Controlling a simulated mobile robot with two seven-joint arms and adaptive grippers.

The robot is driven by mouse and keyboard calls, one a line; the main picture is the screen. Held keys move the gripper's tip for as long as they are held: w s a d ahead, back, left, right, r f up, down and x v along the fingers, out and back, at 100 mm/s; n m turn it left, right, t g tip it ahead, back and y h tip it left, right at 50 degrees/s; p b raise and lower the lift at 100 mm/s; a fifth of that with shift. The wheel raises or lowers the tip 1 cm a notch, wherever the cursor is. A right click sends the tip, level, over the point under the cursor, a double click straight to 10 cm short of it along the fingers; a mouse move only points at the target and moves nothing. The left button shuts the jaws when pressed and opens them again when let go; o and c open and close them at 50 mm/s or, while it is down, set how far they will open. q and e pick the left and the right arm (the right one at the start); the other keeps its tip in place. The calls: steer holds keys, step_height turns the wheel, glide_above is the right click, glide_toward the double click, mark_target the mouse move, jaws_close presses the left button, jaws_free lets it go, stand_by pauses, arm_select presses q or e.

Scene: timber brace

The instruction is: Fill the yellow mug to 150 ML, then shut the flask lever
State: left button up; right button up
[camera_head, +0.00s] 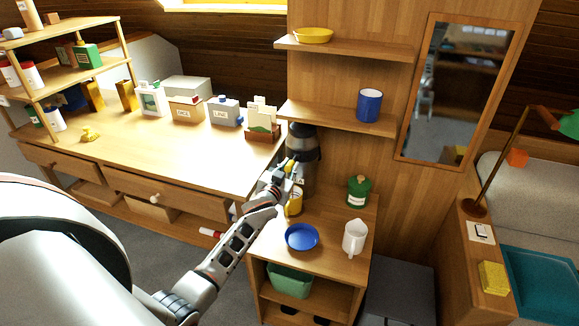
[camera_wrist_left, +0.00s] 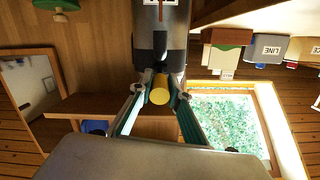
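The flask (camera_head: 303,142), dark-topped with a grey body, stands at the back left of the small cabinet. It also shows upside down in the left wrist view (camera_wrist_left: 160,45). My left gripper (camera_head: 289,172) is at its front. In the left wrist view a round-ended yellow piece, apparently the flask lever (camera_wrist_left: 160,92), lies between my fingertips; whether they press on it I cannot tell. The yellow mug (camera_head: 295,204) stands below my gripper, partly hidden by my arm. Its fill level cannot be seen. My right gripper is not in view.
A blue dish (camera_head: 302,237), a white jug (camera_head: 355,237) and a green canister (camera_head: 358,190) stand on the cabinet top (camera_head: 325,262). Shelves above hold a yellow bowl (camera_head: 313,35) and a blue mug (camera_head: 369,105). A long workbench (camera_head: 185,150) with boxes is at left.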

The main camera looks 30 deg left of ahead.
arm_select(q)
steer(key=o, duration=0.4)
steer(key=shift+r, duration=0.25)
steer(key=shift+f, duration=0.15)
steer(key=v, duration=1.2)
steer(key=shift+a, duration=0.1)
